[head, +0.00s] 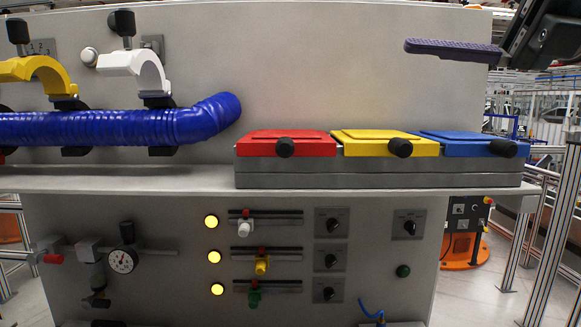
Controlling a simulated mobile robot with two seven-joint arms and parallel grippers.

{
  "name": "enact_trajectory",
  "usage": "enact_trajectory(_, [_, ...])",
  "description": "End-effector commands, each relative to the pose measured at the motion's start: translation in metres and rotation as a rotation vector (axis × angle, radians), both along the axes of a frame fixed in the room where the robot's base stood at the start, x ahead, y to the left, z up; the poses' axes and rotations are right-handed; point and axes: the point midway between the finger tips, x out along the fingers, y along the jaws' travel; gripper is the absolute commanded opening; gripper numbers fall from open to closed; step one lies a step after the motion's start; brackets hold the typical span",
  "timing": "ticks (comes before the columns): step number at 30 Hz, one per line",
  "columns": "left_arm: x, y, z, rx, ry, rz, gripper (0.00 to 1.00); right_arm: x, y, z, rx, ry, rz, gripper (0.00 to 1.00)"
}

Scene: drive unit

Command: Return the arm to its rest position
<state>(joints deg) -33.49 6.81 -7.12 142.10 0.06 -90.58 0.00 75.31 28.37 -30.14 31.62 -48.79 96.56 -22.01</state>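My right gripper (412,45) comes in at the top right corner of the head view, in front of the upper back panel. A long dark purple, ribbed finger points left from its black body. Only one finger shows clearly, so I cannot tell whether it is open or shut. It holds nothing that I can see. It is above the yellow lid (390,143) and the blue lid (470,144) and apart from them. My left arm and gripper are not in view.
A red lid (286,144) sits beside the other lids on a grey block on the shelf (130,180). A blue hose (100,127) lies in holders at left, with yellow and white clamps (135,65) raised. Below are sliders, knobs and a gauge (122,261).

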Motion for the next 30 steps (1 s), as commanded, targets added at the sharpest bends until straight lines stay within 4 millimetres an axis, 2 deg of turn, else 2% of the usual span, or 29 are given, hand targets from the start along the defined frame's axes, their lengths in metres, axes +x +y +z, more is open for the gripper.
enact_trajectory(3, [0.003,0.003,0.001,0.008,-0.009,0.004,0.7,0.015,0.015,-0.009,0.07,0.033,-0.066,0.7])
enact_trajectory(12, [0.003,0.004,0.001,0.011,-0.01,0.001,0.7,0.053,0.043,-0.031,0.322,0.19,-0.293,0.7])
enact_trajectory(17, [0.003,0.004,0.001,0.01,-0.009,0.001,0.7,0.073,0.042,-0.061,0.555,0.41,-0.514,0.7])
enact_trajectory(20, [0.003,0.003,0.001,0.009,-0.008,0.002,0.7,0.077,0.028,-0.095,0.716,0.614,-0.688,0.7])
enact_trajectory(23, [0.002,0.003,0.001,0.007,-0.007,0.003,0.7,0.069,0.007,-0.142,0.856,0.847,-0.875,0.7])
enact_trajectory(26, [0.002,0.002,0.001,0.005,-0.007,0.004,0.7,0.045,-0.014,-0.197,0.968,1.104,-1.069,0.7])
enact_trajectory(27, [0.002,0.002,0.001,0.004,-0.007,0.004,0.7,0.03,-0.021,-0.221,1.002,1.213,-1.149,0.7])
enact_trajectory(29, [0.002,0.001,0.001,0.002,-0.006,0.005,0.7,0.002,-0.03,-0.256,1.04,1.376,-1.272,0.7])
enact_trajectory(30, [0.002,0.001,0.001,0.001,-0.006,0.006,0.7,-0.02,-0.035,-0.277,1.056,1.481,-1.351,0.7])
